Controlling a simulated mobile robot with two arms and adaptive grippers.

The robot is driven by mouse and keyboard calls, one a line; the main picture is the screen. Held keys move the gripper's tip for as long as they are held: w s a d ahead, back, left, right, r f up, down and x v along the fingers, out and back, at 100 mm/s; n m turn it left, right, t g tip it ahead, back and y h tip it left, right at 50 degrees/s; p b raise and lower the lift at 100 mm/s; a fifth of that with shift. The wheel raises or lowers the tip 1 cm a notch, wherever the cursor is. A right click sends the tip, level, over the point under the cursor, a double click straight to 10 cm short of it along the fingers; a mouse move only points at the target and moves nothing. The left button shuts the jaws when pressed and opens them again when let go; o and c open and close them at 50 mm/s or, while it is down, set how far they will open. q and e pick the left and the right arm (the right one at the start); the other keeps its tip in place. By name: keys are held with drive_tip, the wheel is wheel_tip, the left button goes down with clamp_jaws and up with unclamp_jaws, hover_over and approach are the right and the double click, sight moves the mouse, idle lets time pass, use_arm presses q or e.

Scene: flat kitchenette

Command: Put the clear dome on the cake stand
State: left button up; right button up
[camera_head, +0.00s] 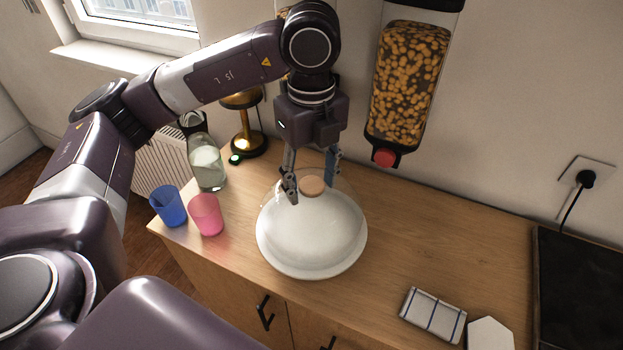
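The clear dome (335,212) with a round wooden knob (312,186) sits over the white cake stand (300,272) on the wooden counter. The dome looks upright, and the stand's pale rim shows all round it. Its lower edge is hard to make out, so I cannot tell exact contact. My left gripper (311,184) points down at the top of the dome. Its fingers are apart, one on each side of the knob, with a small gap visible beside it. My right gripper is not in view.
A blue cup (168,206), a pink cup (206,214) and a glass jar (207,165) stand left of the stand. A brass lamp (246,125) is behind. A dispenser (408,85) hangs on the wall. A folded cloth (433,315) lies front right. The counter right of the stand is clear.

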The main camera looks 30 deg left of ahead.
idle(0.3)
use_arm(q)
wheel_tip(320, 180, up, 12)
idle(0.6)
